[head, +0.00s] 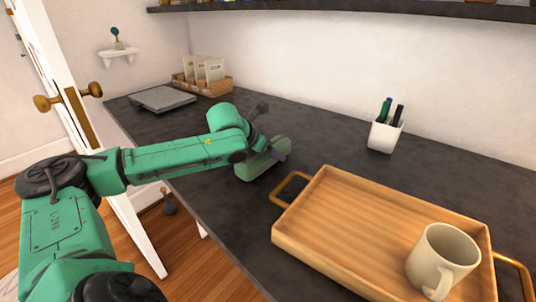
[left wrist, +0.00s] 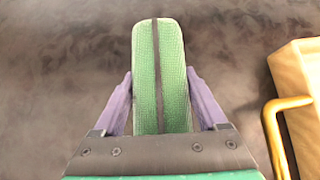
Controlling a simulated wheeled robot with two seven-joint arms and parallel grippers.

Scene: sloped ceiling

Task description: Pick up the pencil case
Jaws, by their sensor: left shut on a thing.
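The pencil case (head: 258,165) is a green, rounded, elongated pouch at the middle of the dark counter in the head view. In the left wrist view the pencil case (left wrist: 172,70) shows a woven green surface with a dark zip line along its middle. My left gripper (head: 274,152) is shut on it. In the left wrist view the purple fingers of my left gripper (left wrist: 161,100) press its two sides. I cannot tell whether the case touches the counter. Its near end is hidden behind the gripper body. My right gripper is not in view.
A wooden tray (head: 345,222) with brass handles and a beige mug (head: 442,258) stands just right of the case. A white pen cup (head: 384,135) stands behind. A dark shelf (head: 350,8) hangs above.

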